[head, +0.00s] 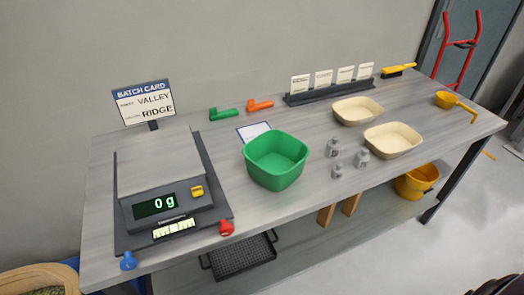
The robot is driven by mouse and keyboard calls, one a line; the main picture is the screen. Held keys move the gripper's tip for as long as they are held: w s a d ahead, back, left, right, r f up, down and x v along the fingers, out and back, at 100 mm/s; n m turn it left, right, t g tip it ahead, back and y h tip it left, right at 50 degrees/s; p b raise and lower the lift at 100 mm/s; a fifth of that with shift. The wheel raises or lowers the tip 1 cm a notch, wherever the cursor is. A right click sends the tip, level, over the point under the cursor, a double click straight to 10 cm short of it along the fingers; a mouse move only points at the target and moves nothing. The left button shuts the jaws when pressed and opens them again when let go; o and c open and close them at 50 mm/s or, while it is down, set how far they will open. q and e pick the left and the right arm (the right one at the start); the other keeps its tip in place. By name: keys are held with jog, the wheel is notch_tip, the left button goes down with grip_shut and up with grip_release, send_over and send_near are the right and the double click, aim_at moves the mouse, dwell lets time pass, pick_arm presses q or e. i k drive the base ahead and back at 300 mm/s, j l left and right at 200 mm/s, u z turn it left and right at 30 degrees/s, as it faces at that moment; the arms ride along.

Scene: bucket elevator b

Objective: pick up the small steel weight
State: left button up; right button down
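Several grey steel weights stand close together on the workbench, right of the green tub (274,162) and left of the cream trays. One steel weight (332,148) is at the back, another steel weight (362,159) is to the right, and a third steel weight (337,170) is nearest the front edge. The front one looks slightly the smallest, but they are too small in view to be sure. They stand apart from the tub.
A scale (160,190) reading 0 g fills the bench's left end, with a batch card (146,104) behind it. Two cream trays (393,140) lie right of the weights. A card rack (330,88) stands along the back. Bare bench (310,200) lies in front of the weights.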

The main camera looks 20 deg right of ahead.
aim_at(337, 170)
jog(key=z, duration=1.25)
